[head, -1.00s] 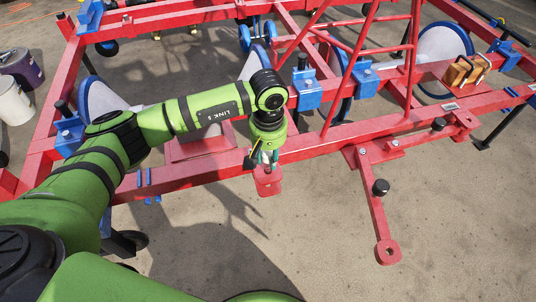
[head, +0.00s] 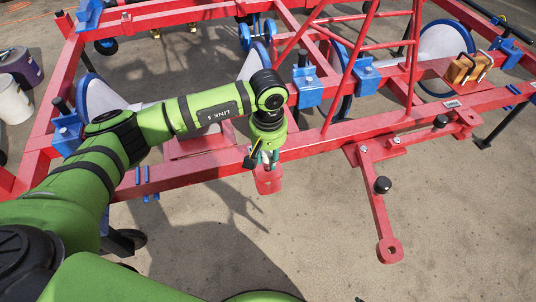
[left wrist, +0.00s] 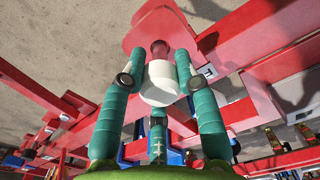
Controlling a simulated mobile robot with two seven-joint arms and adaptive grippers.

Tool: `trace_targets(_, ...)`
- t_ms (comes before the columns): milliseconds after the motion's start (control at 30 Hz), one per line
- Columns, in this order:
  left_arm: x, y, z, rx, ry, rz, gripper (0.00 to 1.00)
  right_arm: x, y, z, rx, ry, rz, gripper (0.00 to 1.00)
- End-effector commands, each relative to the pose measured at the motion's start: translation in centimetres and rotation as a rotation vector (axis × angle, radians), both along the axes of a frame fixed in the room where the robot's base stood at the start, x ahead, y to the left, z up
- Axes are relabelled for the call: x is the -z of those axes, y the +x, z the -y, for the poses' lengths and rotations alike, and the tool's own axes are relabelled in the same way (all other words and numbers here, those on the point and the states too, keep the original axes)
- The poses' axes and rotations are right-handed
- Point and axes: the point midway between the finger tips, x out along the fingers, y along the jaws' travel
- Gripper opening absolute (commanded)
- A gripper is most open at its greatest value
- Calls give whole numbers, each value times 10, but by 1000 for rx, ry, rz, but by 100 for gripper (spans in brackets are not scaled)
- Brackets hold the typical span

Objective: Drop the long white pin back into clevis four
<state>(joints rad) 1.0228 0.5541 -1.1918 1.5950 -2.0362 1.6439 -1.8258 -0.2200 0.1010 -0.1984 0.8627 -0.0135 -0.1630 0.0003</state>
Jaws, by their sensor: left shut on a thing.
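My left gripper (head: 265,160) points down just above a red clevis (head: 268,182) on the near beam of the red frame. In the left wrist view, its teal fingers (left wrist: 160,85) are shut on the white pin (left wrist: 159,92), with its thick white end towards the camera. The red clevis plate (left wrist: 150,28) shows right beyond the pin. A dark red round piece shows between the pin's white end and the plate. I cannot tell how far the pin sits in the clevis, nor read a number on it. My right gripper is not in view.
The red frame (head: 330,140) spans the view, with blue clamps (head: 308,88) and wheels behind the gripper. A red arm with black knobs (head: 382,185) sticks out to the right. Buckets (head: 14,100) stand at the far left. The ground in front is clear.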

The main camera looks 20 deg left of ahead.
Motion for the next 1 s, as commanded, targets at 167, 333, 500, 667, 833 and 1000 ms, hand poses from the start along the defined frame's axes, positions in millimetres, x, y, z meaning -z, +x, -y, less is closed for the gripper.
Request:
trace_targets(167,5,0,0,-1,-1,1,0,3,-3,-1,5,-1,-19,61)
trace_targets(333,10,0,0,-1,-1,1,0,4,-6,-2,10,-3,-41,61)
trace_targets(500,14,0,0,-1,-1,1,0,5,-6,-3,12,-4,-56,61)
trace_targets(667,18,0,0,-1,-1,1,0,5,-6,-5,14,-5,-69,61)
trace_targets(833,22,0,0,-1,-1,1,0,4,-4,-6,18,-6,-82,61)
trace_targets(1000,26,0,0,-1,-1,1,0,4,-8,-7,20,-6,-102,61)
